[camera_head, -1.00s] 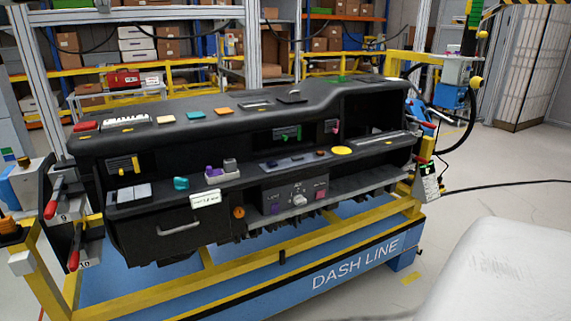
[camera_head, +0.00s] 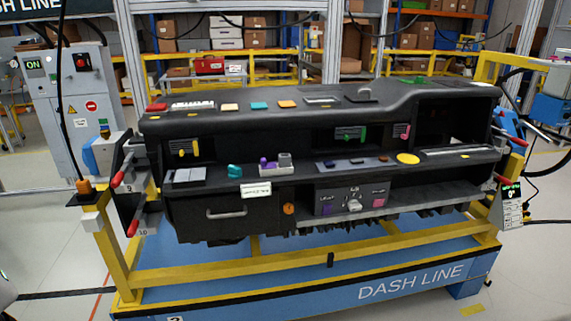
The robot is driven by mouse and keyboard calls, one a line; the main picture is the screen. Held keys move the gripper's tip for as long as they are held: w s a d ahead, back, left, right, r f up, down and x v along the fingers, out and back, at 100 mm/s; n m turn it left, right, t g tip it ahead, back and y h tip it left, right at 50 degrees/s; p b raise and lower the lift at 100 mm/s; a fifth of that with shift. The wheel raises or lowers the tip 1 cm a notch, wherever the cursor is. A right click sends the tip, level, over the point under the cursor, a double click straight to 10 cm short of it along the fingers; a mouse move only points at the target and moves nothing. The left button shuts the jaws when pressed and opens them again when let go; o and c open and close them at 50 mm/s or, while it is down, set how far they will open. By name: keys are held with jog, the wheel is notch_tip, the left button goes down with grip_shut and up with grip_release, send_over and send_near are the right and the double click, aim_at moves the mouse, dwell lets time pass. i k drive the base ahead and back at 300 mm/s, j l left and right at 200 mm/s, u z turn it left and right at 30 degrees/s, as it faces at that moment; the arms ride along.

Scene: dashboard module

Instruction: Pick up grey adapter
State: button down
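Several small parts lie on the black dashboard module (camera_head: 230,128). A small grey block (camera_head: 285,159), which looks like the grey adapter, sits on the middle shelf at the right end of a light holder. A purple piece (camera_head: 264,162) is beside it in the same holder. A teal part (camera_head: 235,170) lies to the left. The parts are small, so I cannot be sure which grey piece is the adapter. My gripper is not in view.
The dashboard rests on a yellow frame over a blue base (camera_head: 372,288). Red-handled clamps (camera_head: 124,168) stand at its left end. A grey control cabinet (camera_head: 62,115) stands back left. Shelves with boxes are behind. The floor in front at the right is clear.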

aim_at(284, 159)
jog(key=u, duration=0.35)
jog(key=i+l+u, duration=0.1)
jog(key=l+u, duration=1.05)
jog(key=l, duration=0.7)
jog(key=k+l, duration=0.1)
jog(key=l, duration=1.15)
jog(key=k+l+u, duration=0.1)
jog(key=l, duration=0.55)
jog(key=i, duration=0.45)
